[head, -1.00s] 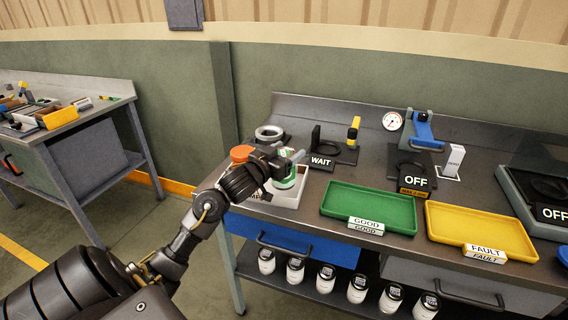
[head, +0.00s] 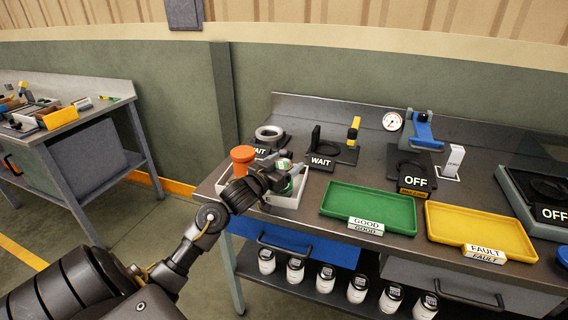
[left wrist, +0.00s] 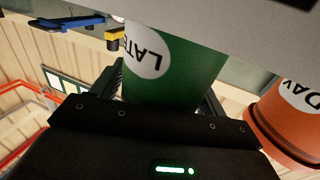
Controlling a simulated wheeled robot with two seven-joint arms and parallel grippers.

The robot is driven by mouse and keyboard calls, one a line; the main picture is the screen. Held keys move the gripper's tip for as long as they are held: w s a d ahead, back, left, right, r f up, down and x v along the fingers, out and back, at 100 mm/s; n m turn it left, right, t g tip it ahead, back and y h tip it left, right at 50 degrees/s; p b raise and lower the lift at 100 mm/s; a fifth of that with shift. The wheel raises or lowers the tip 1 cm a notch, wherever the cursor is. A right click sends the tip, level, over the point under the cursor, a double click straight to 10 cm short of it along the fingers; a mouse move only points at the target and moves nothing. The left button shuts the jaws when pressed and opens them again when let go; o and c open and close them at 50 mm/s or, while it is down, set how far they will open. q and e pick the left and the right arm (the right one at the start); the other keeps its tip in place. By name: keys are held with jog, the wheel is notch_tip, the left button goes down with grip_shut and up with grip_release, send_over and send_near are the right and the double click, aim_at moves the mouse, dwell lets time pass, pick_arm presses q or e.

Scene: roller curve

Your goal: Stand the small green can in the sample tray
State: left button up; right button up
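The small green can (left wrist: 178,80) has a white label reading LATE in the left wrist view. In the head view it (head: 297,184) is partly hidden by my left gripper (head: 284,178). The two dark fingers lie against opposite sides of the can, so the gripper looks shut on it. The can is over or inside the white sample tray (head: 287,201) at the bench's left end; whether its base touches the tray floor I cannot tell. An orange can (head: 242,165) stands at the tray's left; in the left wrist view it (left wrist: 288,120) is close beside the gripper. My right gripper is not in view.
Behind the tray are a round grey fixture (head: 269,133) and a dark WAIT stand (head: 336,152). A green GOOD tray (head: 370,207) and a yellow FAULT tray (head: 480,229) lie to the right. White bottles stand on the lower shelf.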

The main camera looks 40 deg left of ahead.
pick_arm(q)
jog(key=shift+o, duration=1)
jog(key=shift+r, duration=0.2)
jog(key=s+b, duration=0.1)
jog(key=s, duration=1.1)
jog(key=shift+d, duration=0.2)
